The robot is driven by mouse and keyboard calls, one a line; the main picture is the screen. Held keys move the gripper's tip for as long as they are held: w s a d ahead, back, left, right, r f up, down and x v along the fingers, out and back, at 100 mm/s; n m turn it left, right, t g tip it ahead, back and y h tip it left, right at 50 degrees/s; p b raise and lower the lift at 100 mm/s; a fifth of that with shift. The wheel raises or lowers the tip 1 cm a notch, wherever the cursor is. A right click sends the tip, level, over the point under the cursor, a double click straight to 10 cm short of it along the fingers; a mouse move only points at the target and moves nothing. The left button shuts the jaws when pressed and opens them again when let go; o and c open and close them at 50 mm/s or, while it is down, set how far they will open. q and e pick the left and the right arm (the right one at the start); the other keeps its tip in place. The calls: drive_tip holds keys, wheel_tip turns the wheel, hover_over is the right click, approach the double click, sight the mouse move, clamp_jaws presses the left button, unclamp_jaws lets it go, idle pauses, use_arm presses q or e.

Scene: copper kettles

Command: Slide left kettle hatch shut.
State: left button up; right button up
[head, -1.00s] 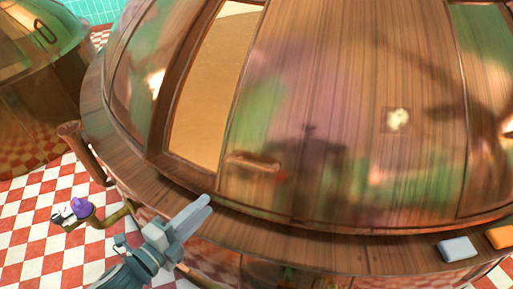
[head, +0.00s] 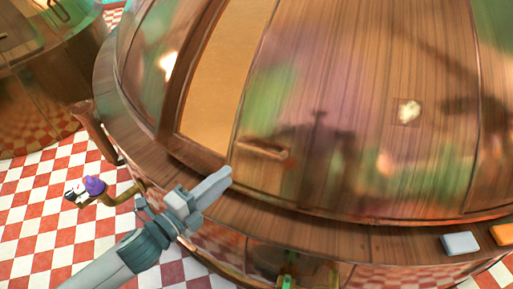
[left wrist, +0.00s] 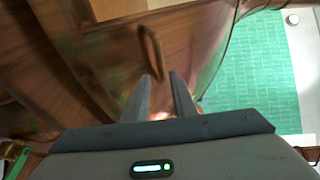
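The large copper kettle has a wood-toned, shiny dome. Its hatch panel (head: 300,100) stands open, with a tan gap (head: 228,80) to the left of it. A small bar handle (head: 263,149) sits at the panel's lower left; it also shows in the left wrist view (left wrist: 152,52). My left gripper (head: 222,182) is just below and left of the handle, over the kettle's rim. In the left wrist view its two fingers (left wrist: 162,88) are apart with nothing between them, and the handle lies just beyond the tips. My right gripper is not seen.
The kettle's wooden rim (head: 400,240) curves below the dome. A grey-blue button (head: 460,243) and an orange button (head: 502,234) sit on it at right. A purple-knobbed tap (head: 95,186) juts out at left. Another kettle (head: 40,90) stands behind left.

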sight(256, 151)
use_arm(q)
drive_tip(key=p+x, duration=0.4)
drive_tip(key=x, duration=1)
drive_tip(key=shift+d, duration=0.15)
clamp_jaws()
